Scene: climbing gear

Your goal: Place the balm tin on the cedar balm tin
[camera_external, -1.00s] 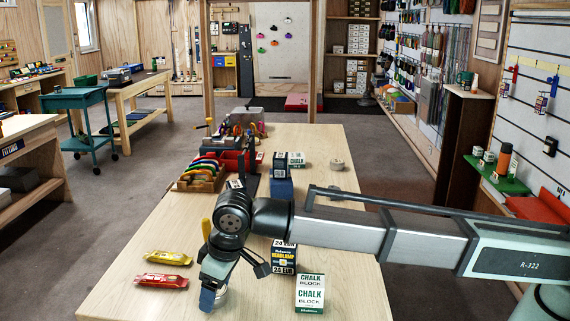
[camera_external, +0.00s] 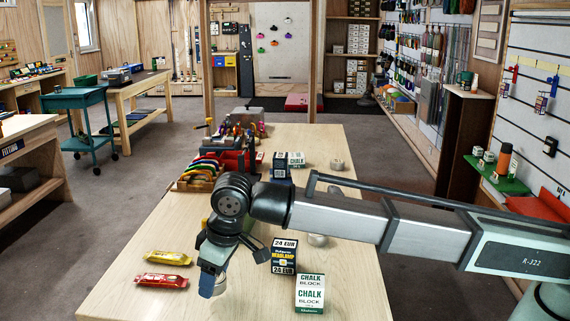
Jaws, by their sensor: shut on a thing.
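My gripper (camera_external: 213,287) points down over the front left part of the table. It is shut on a small silvery tin (camera_external: 221,284), the balm tin, mostly hidden by the blue-grey finger. A round, pale tin (camera_external: 317,240) rests on the table just in front of my forearm, right of the gripper. Another round tin (camera_external: 337,164) stands farther back on the table. Their labels are too small to read, so I cannot tell which one is the cedar balm tin.
The headlamp box (camera_external: 284,257) and chalk block box (camera_external: 310,293) stand right of the gripper. Yellow (camera_external: 167,258) and red (camera_external: 161,281) bars lie to its left. A wooden rack of colored gear (camera_external: 203,174) is behind. The table (camera_external: 355,285) is bare at front right.

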